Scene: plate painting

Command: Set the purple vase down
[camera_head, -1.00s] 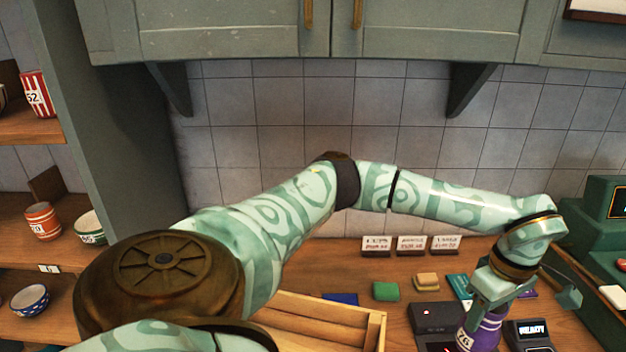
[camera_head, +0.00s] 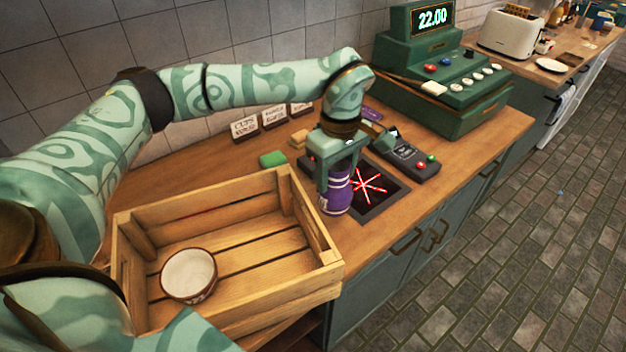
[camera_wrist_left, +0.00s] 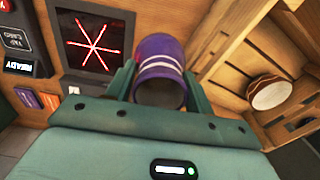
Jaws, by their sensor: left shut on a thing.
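The purple vase (camera_head: 337,191) with white bands is between the fingers of my left gripper (camera_head: 340,165), at the left edge of the dark scanner plate with red glowing lines (camera_head: 372,187). In the left wrist view the vase (camera_wrist_left: 158,60) sits between both fingers, its open mouth toward the camera, and the scanner plate (camera_wrist_left: 92,40) is beside it. My left gripper is shut on the vase. I cannot tell whether the vase's lower end touches the counter. My right gripper is not in view.
A wooden crate (camera_head: 330,258) holding a white-lined bowl (camera_head: 189,274) stands left of the vase. A card terminal (camera_head: 408,155) and a green cash register (camera_head: 440,95) reading 22.00 stand to the right. Small signs (camera_head: 273,115) and a green block (camera_head: 272,159) are behind.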

